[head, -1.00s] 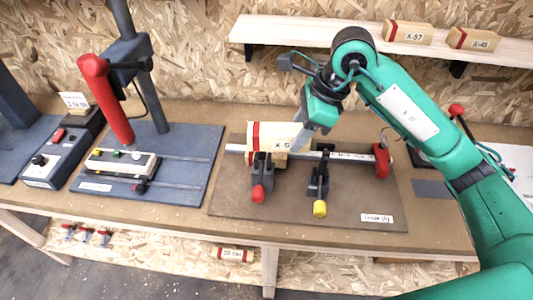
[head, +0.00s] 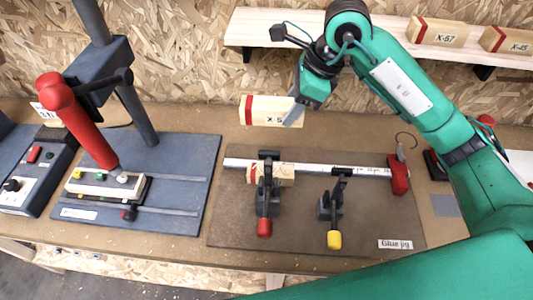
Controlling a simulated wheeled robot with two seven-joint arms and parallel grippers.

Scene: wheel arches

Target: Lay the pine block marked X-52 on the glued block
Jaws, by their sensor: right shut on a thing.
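The pine block (head: 258,110), pale with a red band near its left end, shows "X-5" with the rest of its mark hidden by my gripper. My right gripper (head: 294,114) is shut on its right end and holds it lengthwise above and behind the jig. The block below it in the glue jig (head: 283,176), which I take for the glued block, lies against the metal rail with a red band on its left part. A red-tipped clamp (head: 265,205) stands in front of it and partly hides it. Glue cannot be made out. My left gripper is out of view.
A yellow-tipped clamp (head: 333,212) stands right of the glued block, and a red end piece (head: 399,174) sits on the rail. A red-handled press (head: 85,125) stands to the left. Blocks X-57 (head: 437,31) and X-45 (head: 508,41) lie on the shelf (head: 300,31).

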